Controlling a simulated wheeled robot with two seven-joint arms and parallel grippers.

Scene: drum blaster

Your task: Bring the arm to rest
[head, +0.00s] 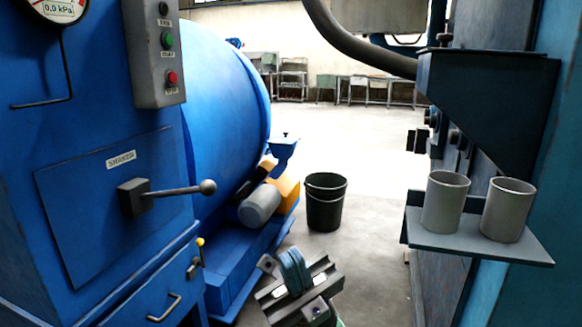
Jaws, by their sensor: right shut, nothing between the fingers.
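My right gripper (295,270) shows at the bottom middle of the head view. Its two blue fingers are together, with nothing held between them. It is over the floor, in front of the black bucket (325,203) and to the right of the blue machine (90,110). It appears apart from everything around it. Most of the right arm is out of the picture. My left gripper is not in view.
The blue machine carries a shaker lever (180,192), a button box (157,52) and a gauge (58,8). On the right, a shelf (478,236) holds two grey cups (445,203) (508,210). Open floor (375,160) lies between.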

